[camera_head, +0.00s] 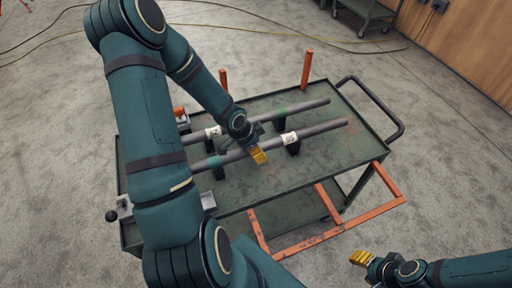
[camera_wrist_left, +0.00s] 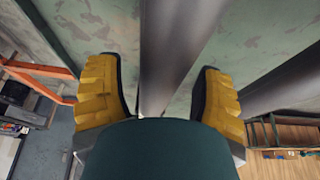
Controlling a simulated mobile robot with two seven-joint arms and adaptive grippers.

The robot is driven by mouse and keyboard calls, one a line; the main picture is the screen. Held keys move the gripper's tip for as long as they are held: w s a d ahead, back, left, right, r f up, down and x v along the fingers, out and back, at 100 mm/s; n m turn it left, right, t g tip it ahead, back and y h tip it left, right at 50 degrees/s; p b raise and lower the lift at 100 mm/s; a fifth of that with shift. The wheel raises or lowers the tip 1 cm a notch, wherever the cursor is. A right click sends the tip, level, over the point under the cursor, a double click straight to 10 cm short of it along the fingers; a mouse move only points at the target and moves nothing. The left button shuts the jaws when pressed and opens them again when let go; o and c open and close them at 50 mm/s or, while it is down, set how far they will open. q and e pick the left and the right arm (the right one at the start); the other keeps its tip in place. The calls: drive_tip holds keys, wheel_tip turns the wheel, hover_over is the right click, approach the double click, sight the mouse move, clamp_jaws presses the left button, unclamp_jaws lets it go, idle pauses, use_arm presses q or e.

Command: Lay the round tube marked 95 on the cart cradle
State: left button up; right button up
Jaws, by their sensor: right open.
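Two grey round tubes lie side by side on black supports on the green cart (camera_head: 240,196). The front tube (camera_head: 322,128) has a white label (camera_head: 289,137) and a teal band. The rear tube (camera_head: 305,107) has a white label (camera_head: 213,131) and a green band. The label numbers are too small to read surely. My left gripper (camera_head: 258,155) is at the front tube's middle. In the left wrist view its yellow fingers (camera_wrist_left: 160,95) stand open on either side of a tube (camera_wrist_left: 172,45), with gaps. My right gripper (camera_head: 362,258) is open and empty, off the cart's front right.
Black supports (camera_head: 293,147) hold the tubes. Orange posts (camera_head: 306,70) rise at the cart's back. An orange frame (camera_head: 325,235) juts from its front, and a black handle (camera_head: 385,105) from its right end. My left arm hides the cart's left part. Cables cross the floor behind.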

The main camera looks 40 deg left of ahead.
use_arm(q)
drive_tip(key=shift+s, duration=0.1)
drive_tip(key=v, duration=0.9)
drive_tip(key=shift+a, duration=0.1)
drive_tip(key=shift+v, duration=1.45)
drive_tip(key=w+d+f+n+h, duration=0.2)
drive_tip(key=d+f, duration=0.2)
drive_tip(key=d, duration=0.5)
drive_tip(key=w+d+f+n+h, duration=0.15)
drive_tip(key=d+f, duration=0.25)
drive_tip(key=d, duration=0.4)
drive_tip(key=s+d+f+n+g+y, duration=0.1)
drive_tip(key=s+d+f+n+g, duration=0.1)
drive_tip(key=s+d+f, duration=0.5)
drive_tip(key=d+f+n, duration=0.1)
drive_tip(key=d, duration=0.3)
drive_tip(key=shift+s+d+f+n, duration=0.2)
drive_tip(key=shift+f+n, duration=0.1)
drive_tip(key=shift+n, duration=0.05)
